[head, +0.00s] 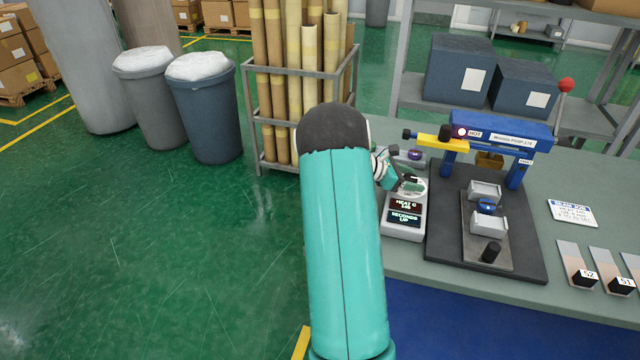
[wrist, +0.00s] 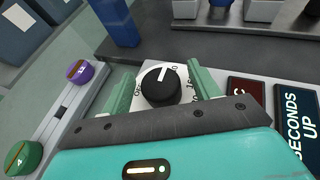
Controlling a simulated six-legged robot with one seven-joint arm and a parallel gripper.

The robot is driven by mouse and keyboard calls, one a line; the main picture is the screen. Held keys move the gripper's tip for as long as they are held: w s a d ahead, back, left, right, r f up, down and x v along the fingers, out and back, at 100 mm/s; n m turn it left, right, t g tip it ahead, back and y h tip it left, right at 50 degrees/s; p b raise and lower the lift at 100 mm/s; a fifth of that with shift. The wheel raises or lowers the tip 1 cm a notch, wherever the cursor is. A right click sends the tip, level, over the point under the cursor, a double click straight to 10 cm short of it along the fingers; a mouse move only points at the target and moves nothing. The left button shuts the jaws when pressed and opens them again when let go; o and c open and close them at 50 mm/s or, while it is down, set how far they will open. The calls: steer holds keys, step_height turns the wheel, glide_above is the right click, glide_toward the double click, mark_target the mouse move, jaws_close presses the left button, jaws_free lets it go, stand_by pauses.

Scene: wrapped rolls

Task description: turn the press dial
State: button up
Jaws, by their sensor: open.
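The press dial (wrist: 160,86) is a round black knob on a white scale plate, with a white pointer line aimed towards the upper part of the picture in the wrist view. My gripper (wrist: 164,76) is open, with one green finger on each side of the dial and a gap showing on both sides. In the head view my gripper (head: 408,184) is over the back of the control box (head: 403,231), and the dial is mostly hidden there. The box has a red heat display and a seconds display reading UP. The blue press (head: 515,135) stands to its right.
A purple knob (wrist: 79,72) and a green knob (wrist: 23,158) are left of the dial. The press's dark base (head: 530,262) holds a grey jig, close right of the box. A sign card (head: 571,213) and sample strips lie farther right. Cardboard tubes (head: 310,60) stand in a rack behind.

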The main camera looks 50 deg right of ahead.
steer(key=shift+s+n+t+h, duration=0.1)
steer(key=shift+n+t+h, duration=0.4)
steer(key=shift+n+t, duration=0.3)
steer(key=w+a+r+m+t+y, duration=0.1)
steer(key=a+r, duration=0.3)
steer(key=a, duration=0.6)
steer(key=w+a+r+m+t+y, duration=0.1)
steer(key=w+a+r+m+t, duration=0.1)
steer(key=a, duration=0.8)
steer(key=w+a+r+m+t+y, duration=0.1)
steer(key=w+a+r+m+y, duration=0.1)
steer(key=a+r, duration=0.4)
steer(key=w+a+m, duration=0.1)
steer(key=w+a, duration=0.1)
steer(key=a, duration=0.2)
steer(key=shift+w+t, duration=0.25)
steer(key=shift+t, duration=0.15)
steer(key=shift+a+r, duration=0.1)
steer(key=shift+a, duration=0.05)
